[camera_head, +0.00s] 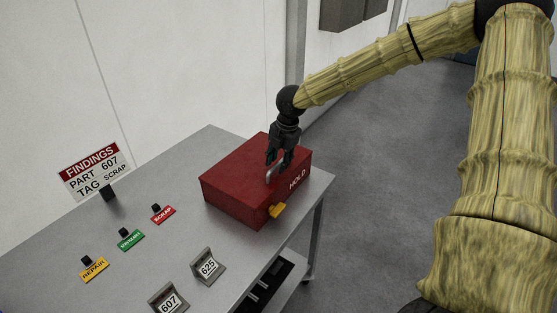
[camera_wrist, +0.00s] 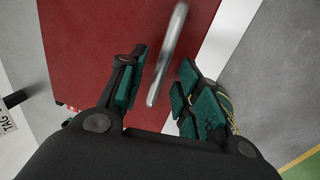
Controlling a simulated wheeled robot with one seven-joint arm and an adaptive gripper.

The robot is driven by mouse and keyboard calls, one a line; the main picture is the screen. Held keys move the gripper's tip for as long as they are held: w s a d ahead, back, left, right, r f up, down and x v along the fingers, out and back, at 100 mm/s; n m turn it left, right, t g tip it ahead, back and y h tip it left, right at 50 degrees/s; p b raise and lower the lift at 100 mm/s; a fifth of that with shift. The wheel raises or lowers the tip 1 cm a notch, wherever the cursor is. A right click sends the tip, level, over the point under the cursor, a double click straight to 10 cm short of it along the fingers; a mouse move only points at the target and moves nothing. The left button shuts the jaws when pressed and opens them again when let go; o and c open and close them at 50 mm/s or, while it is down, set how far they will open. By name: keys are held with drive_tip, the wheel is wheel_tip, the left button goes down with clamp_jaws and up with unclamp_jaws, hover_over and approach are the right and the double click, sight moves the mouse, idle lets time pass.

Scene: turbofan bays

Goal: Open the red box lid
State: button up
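The red box (camera_head: 238,184) sits at the right end of the grey table, marked HOLD on its front, with its lid down. A metal handle (camera_head: 274,172) stands on the lid near the front edge. A yellow latch or tag (camera_head: 277,210) is on the front face. My gripper (camera_head: 279,160) is over the lid at the handle. In the wrist view my gripper (camera_wrist: 155,95) is open, with the silver handle (camera_wrist: 167,55) between the green-padded fingers and a gap on each side. The red lid (camera_wrist: 90,35) lies below the fingers.
The grey table (camera_head: 180,240) also holds a findings sign (camera_head: 95,170), red, green and yellow tags (camera_head: 131,239), and stands numbered 625 (camera_head: 208,266) and 607 (camera_head: 168,300). A white wall is behind. Clear floor (camera_head: 370,180) lies to the right.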

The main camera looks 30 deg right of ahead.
clamp_jaws()
drive_tip(key=shift+r, duration=0.1)
